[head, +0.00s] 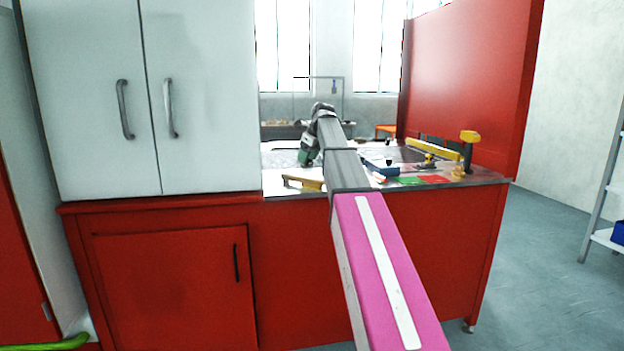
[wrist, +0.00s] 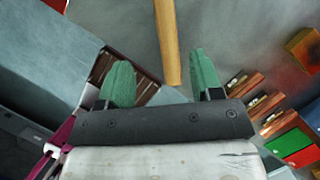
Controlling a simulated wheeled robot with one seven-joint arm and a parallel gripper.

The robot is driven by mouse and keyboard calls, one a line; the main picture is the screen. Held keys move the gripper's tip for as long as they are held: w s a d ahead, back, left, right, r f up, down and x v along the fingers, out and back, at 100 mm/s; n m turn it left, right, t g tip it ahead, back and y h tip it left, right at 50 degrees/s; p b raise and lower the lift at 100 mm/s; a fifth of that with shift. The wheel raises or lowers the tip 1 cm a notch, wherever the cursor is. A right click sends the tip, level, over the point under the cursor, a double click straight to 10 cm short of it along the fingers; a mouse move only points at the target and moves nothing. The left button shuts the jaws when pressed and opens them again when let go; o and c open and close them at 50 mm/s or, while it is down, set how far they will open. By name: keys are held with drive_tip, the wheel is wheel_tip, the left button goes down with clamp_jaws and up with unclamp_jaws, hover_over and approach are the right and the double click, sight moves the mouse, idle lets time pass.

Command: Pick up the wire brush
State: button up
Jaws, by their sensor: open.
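My gripper (head: 307,158) hangs over the metal bench top at the end of my outstretched arm in the head view. In the wrist view its two green fingers (wrist: 158,62) are open and apart. A long light-wood handle (wrist: 167,42) comes in from the top edge of the wrist view, and its near end shows between the fingers. Neither finger visibly touches it. It may be the wire brush, but its far end is out of frame and no bristles show. In the head view I cannot pick out the brush for certain; my arm hides part of the bench.
A yellow-headed mallet (head: 469,138), a long yellow tool (head: 434,150), a blue item (head: 381,168) and green (head: 410,181) and red (head: 435,179) patches occupy the bench's right side. A white cabinet (head: 205,85) stands left; a red panel (head: 470,75) rises behind.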

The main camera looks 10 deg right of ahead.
sight(302, 177)
drive_tip(key=shift+w+d, duration=0.2)
drive_tip(key=shift+w, duration=0.05)
drive_tip(key=shift+w+f, duration=0.1)
drive_tip(key=shift+f, duration=0.05)
drive_tip(key=x, duration=1)
drive_tip(key=shift+d+f, duration=0.15)
drive_tip(key=shift+f, duration=0.05)
clamp_jaws()
drive_tip(key=shift+r, duration=0.1)
wheel_tip(302, 177, up, 10)
drive_tip(key=shift+f, duration=0.1)
